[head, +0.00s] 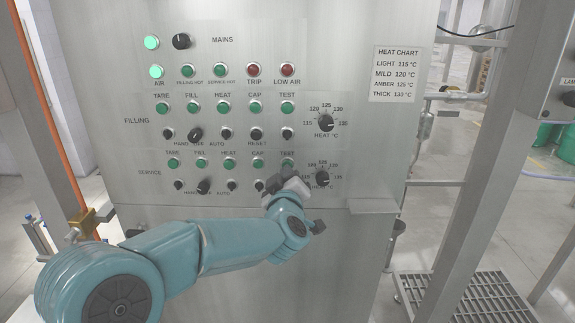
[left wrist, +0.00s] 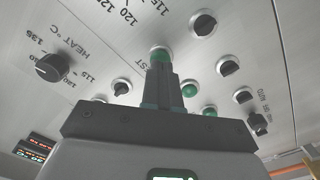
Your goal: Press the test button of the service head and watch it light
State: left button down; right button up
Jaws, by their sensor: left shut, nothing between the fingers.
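The service head's test button (head: 287,163) is a dark green, unlit-looking button under the TEST label in the SERVICE row of the steel panel. My left gripper (head: 284,180) is shut and empty, just below this button in the head view. In the left wrist view the closed fingers (left wrist: 160,72) point at the panel, and their tips overlap a round button with a pale rim (left wrist: 160,51) beside a partly covered label ending in "ST". The fingers hide much of that button. I cannot tell whether they touch it. My right gripper is in neither view.
The CAP button (head: 258,163) and several selector knobs are to the left. A small ledge (head: 372,206) juts out at lower right. The AIR lamp (head: 156,71) glows bright green.

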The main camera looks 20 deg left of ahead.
pick_arm(q)
jog(key=shift+p+x, duration=0.3)
jog(key=shift+x, duration=0.65)
jog(key=b+v, duration=0.2)
jog(key=v, duration=0.3)
dwell(0.6)
